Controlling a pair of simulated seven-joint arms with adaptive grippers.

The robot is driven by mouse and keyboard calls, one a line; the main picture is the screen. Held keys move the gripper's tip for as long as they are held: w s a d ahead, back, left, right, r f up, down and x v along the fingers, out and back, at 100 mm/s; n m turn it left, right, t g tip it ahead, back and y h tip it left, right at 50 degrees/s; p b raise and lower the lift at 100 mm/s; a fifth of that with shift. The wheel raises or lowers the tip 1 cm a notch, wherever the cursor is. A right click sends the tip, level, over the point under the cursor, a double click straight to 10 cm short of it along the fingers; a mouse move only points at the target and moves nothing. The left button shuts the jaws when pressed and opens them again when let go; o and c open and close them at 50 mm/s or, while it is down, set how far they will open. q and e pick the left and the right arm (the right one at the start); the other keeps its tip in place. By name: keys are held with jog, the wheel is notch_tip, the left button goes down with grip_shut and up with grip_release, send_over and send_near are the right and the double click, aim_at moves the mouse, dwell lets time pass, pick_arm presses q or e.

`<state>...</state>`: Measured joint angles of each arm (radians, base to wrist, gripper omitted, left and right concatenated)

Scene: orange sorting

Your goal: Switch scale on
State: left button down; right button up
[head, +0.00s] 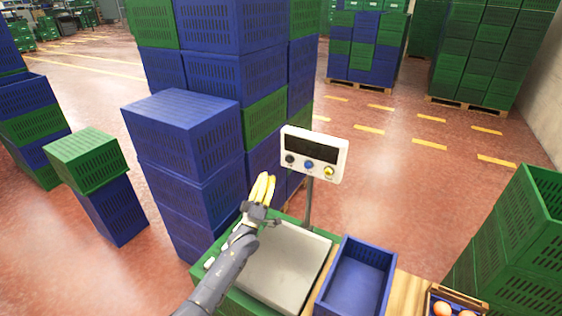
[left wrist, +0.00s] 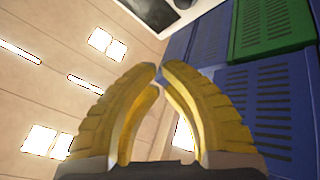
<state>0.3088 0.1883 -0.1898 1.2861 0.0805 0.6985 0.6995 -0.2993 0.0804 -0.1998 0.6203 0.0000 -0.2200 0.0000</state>
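The scale's white display unit (head: 331,149) stands on a thin post (head: 308,203) behind the metal weighing plate (head: 284,270). Its screen (head: 311,146) is dark, with no digits I can make out. Below the screen sit a black knob (head: 290,159), a blue button (head: 309,164) and a yellow button (head: 329,172). My left gripper (head: 263,185), with yellow fingers, is left of and lower than the display in the picture. In the left wrist view its fingertips (left wrist: 160,70) meet, with nothing between them. Part of the display unit (left wrist: 150,12) shows at the top there. My right gripper is out of view.
An empty blue crate (head: 347,282) sits right of the plate. A box with oranges (head: 445,308) is at the bottom right, near stacked green crates (head: 510,250). Tall blue and green crate stacks (head: 185,150) stand close behind and left of my left arm.

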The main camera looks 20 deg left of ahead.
aim_at(289, 159)
pick_arm(q)
jog(key=shift+d+r+n+t, duration=0.4)
jog(key=shift+r+n, duration=0.3)
jog(key=shift+r, duration=0.15)
jog(key=shift+w, duration=0.15)
jog(key=w+d, duration=0.2)
jog(key=w, duration=0.6)
jog(key=shift+w, duration=0.2)
jog(key=shift+w, duration=0.2)
dwell(1.2)
jog(key=shift+w+d, duration=0.1)
jog(key=shift+w, duration=0.1)
jog(key=shift+w+d, duration=0.15)
jog(key=shift+w, duration=0.45)
dwell(0.9)
jog(key=shift+s, duration=0.1)
jog(key=shift+s+a, duration=0.25)
jog(key=shift+s, duration=0.65)
jog(key=shift+s, duration=0.1)
